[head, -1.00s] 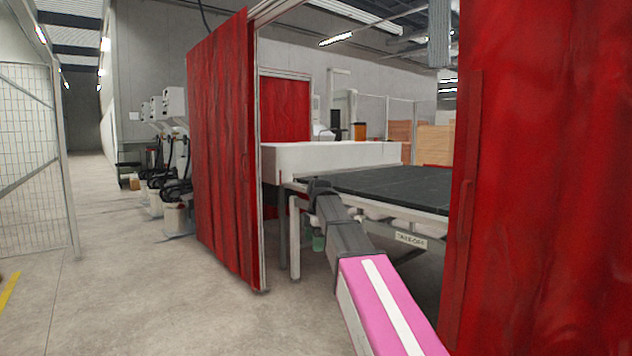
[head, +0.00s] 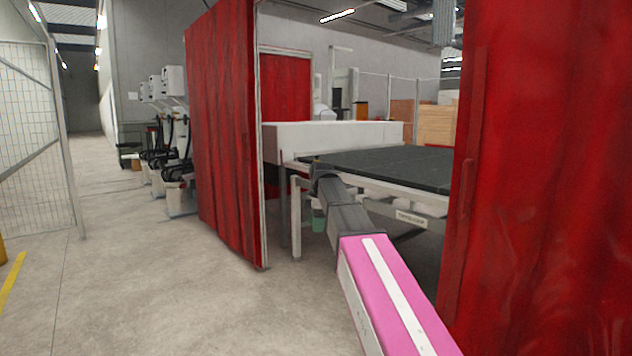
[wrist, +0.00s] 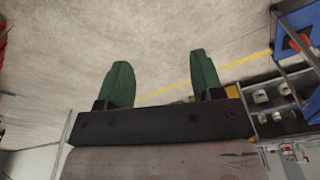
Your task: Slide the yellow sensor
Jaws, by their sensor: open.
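The yellow sensor cannot be made out in either view. My gripper shows in the wrist view (wrist: 162,82) as two green fingers standing well apart, with bare concrete floor between and beyond them. It is open and empty. In the head view my pink and grey arm reaches forward through the gap between the red curtains, and a small green part of my gripper (head: 318,220) shows below the arm's dark end, near the takeoff table (head: 385,165). The table has a dark flat top and a pale frame.
A red curtain (head: 225,140) hangs left of the opening and another (head: 550,180) stands close on the right. A white machine housing (head: 335,135) is behind the table. Wire fencing (head: 28,150) is far left. The floor (head: 150,280) at left is clear.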

